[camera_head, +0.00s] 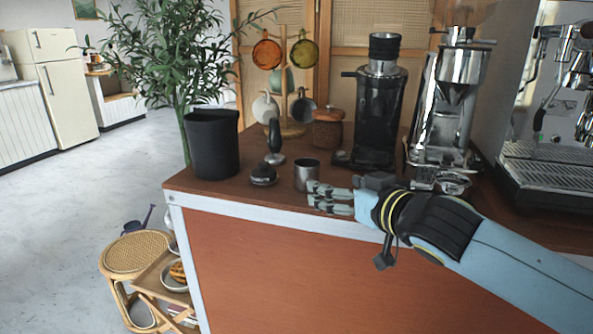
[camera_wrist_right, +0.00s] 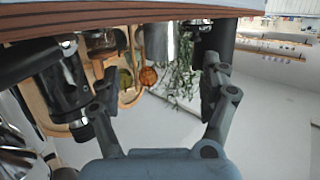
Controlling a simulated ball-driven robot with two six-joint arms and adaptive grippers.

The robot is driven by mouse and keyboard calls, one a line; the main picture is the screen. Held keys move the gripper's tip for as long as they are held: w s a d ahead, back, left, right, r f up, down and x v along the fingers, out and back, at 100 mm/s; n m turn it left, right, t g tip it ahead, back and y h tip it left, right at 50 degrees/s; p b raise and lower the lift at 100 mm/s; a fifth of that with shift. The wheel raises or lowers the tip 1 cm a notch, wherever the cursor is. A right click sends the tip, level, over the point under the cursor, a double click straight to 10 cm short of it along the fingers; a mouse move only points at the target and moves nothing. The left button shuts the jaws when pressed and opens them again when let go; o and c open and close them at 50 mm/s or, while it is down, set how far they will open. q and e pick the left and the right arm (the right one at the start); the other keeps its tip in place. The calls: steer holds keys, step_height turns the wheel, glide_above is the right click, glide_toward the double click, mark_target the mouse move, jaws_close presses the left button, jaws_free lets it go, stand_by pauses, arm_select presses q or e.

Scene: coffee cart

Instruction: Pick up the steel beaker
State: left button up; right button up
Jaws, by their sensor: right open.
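The steel beaker (camera_head: 307,174) is a small, open-topped metal cup. It stands upright near the front edge of the wooden counter (camera_head: 268,192). My right gripper (camera_head: 318,197) is just right of and in front of it, with its fingers toward the cup. In the right wrist view, which is upside down, the beaker (camera_wrist_right: 160,40) shows between the spread fingers of my right gripper (camera_wrist_right: 161,70). The gripper is open and empty. Whether a finger touches the cup I cannot tell. My left gripper is out of view.
A black round piece (camera_head: 263,174) and a dark-handled tamper (camera_head: 275,142) stand left of the beaker. A black bin (camera_head: 212,144) is at the left corner. A grinder (camera_head: 377,110), a lidded brown jar (camera_head: 328,129) and a mug rack (camera_head: 284,80) stand behind.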

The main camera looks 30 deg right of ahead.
mark_target(313, 178)
steer(key=x, duration=0.4)
steer(key=shift+w, duration=0.4)
steer(key=shift+w+f, duration=0.2)
steer(key=shift+w, duration=0.1)
steer(key=x, duration=0.4)
steer(key=shift+w+f+b, duration=0.25)
steer(key=shift+f+b, duration=0.1)
steer(key=shift+b, duration=0.05)
steer(key=shift+c, duration=1)
steer(key=c, duration=1.1)
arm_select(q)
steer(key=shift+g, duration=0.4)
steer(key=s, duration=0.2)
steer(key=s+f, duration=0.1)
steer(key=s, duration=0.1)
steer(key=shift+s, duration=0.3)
arm_select(e)
steer(key=shift+r, duration=0.1)
